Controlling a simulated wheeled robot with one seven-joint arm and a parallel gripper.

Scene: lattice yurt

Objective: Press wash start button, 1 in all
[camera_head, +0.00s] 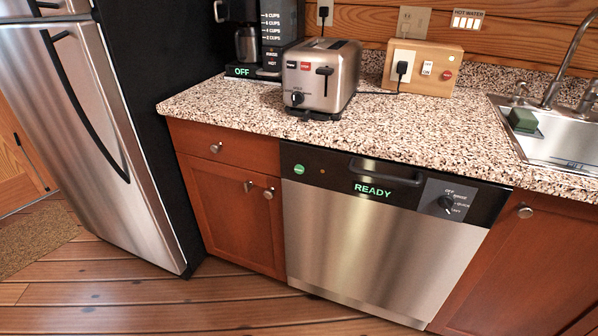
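A dishwasher (370,255) with a steel front stands under the counter, its door shut. Its black control panel (400,187) shows green READY text. A round green button (299,169) with small white lettering, too small to read, sits at the panel's left end. It looks like the wash start button. A black dial (446,204) with a few small labels is at the panel's right. The green button is in plain view with nothing in front of it. My gripper is not in view.
A granite counter (420,140) holds a toaster (321,77), a coffee maker (262,40) reading OFF, a wooden switch box (430,65) and a sink (570,140) with a green sponge (523,119). A fridge (100,130) stands left. The wooden floor (130,290) in front is clear.

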